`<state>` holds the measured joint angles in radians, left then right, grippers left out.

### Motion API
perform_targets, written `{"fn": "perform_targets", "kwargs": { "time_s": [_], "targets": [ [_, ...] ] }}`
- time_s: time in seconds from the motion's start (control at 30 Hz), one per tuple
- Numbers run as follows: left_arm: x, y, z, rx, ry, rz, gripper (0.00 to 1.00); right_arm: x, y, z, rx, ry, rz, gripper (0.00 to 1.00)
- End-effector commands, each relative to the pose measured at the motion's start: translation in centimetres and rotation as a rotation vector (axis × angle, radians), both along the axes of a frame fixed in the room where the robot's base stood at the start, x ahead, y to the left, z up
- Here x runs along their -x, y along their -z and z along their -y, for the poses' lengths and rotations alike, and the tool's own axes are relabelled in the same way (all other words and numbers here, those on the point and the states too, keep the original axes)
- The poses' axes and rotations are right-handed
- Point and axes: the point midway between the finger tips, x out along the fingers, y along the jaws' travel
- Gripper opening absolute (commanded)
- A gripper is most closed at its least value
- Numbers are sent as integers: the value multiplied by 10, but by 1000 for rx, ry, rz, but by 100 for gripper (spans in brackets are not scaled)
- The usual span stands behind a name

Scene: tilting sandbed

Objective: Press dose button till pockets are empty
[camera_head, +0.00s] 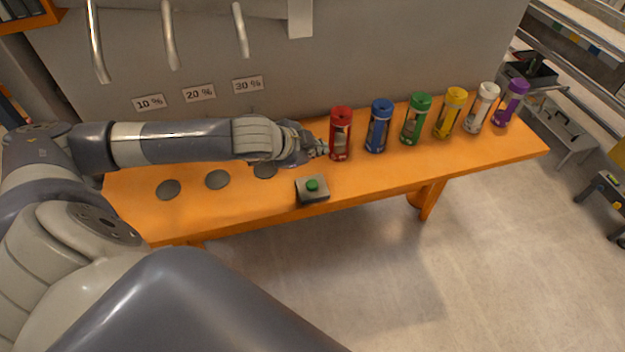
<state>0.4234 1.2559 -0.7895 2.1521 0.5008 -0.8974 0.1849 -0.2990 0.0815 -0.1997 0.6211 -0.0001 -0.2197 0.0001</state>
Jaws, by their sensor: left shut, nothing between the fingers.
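A green dose button (312,185) sits on a small grey box (314,195) near the front edge of the orange table. My left gripper (324,150) is shut and empty, above and behind the button, close beside the red canister (341,121). I cannot tell whether it touches that canister. The button is clear of the gripper. Three dark round pockets, left (168,190), middle (217,179) and right (265,171), lie on the table left of the button. My arm partly hides the right one. Whether anything lies in them is too small to tell. My right gripper is not in view.
More canisters stand in a row to the right: blue (377,128), green (416,119), yellow (450,114), white (482,108) and purple (511,103). Labels reading 10 % (149,102), 20 % (199,93) and 30 % (248,85) are on the grey panel behind. The floor in front is clear.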

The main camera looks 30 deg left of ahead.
Motion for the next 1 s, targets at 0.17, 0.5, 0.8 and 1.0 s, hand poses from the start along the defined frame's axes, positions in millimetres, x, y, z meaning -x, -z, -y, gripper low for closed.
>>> {"fn": "perform_targets", "kwargs": {
  "time_s": [0.17,0.5,0.8,1.0],
  "targets": [
    [0,12,0,0,0,0,0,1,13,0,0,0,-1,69],
    [0,52,0,0,0,0,0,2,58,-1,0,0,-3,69],
    [0,83,0,1,-1,0,0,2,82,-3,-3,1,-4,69],
    [0,88,0,0,-1,-1,0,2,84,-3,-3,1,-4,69]
  ]
}}
